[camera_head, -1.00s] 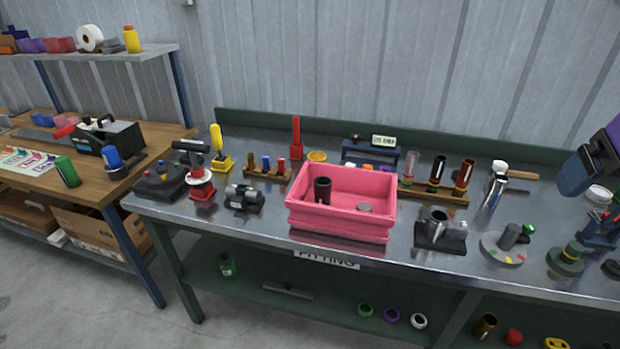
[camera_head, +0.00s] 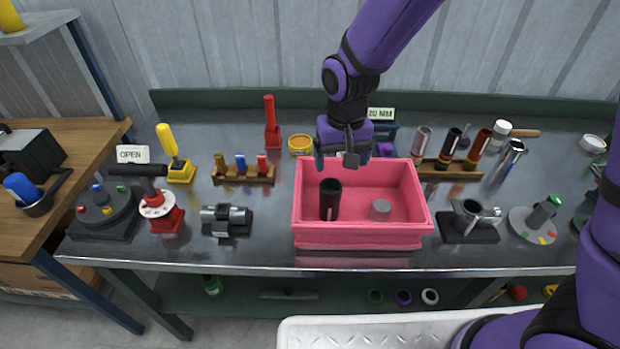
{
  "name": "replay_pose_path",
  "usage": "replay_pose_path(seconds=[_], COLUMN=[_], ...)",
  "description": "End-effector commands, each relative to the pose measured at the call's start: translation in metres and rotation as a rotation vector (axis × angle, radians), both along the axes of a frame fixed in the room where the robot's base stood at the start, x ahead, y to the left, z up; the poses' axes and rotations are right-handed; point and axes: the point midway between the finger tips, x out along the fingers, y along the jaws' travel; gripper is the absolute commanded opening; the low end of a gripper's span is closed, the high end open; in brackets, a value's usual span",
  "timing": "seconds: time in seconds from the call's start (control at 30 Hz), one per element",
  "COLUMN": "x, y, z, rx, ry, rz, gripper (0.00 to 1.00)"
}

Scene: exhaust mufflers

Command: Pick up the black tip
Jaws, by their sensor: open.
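A black cylinder (camera_head: 330,197), which looks like the black tip, stands upright in the left part of a pink bin (camera_head: 365,233). My gripper (camera_head: 340,160) points down over the back of the bin, above and behind the black cylinder. It is open, with nothing seen between its fingers, and is apart from the cylinder. A dark tube (camera_head: 449,148) with coloured bands stands in a wooden rack behind the bin on the right.
The bin's walls surround the cylinder. A wooden rack with coloured pegs (camera_head: 243,174) and a grey clamp fixture (camera_head: 226,219) are left of the bin. A black fixture with a metal cup (camera_head: 468,222) is close on the right. A red post (camera_head: 271,122) stands behind.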

Motion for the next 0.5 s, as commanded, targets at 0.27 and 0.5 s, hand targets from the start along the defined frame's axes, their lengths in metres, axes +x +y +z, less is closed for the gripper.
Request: replay_pose_path(seconds=[0.27, 0.5], x=[-0.001, -0.001], y=[0.007, 0.007], z=[-0.03, -0.061], rx=[-0.009, -0.008], ry=[0.013, 0.011], rz=[0.005, 0.005], gripper=[0.86, 0.86])
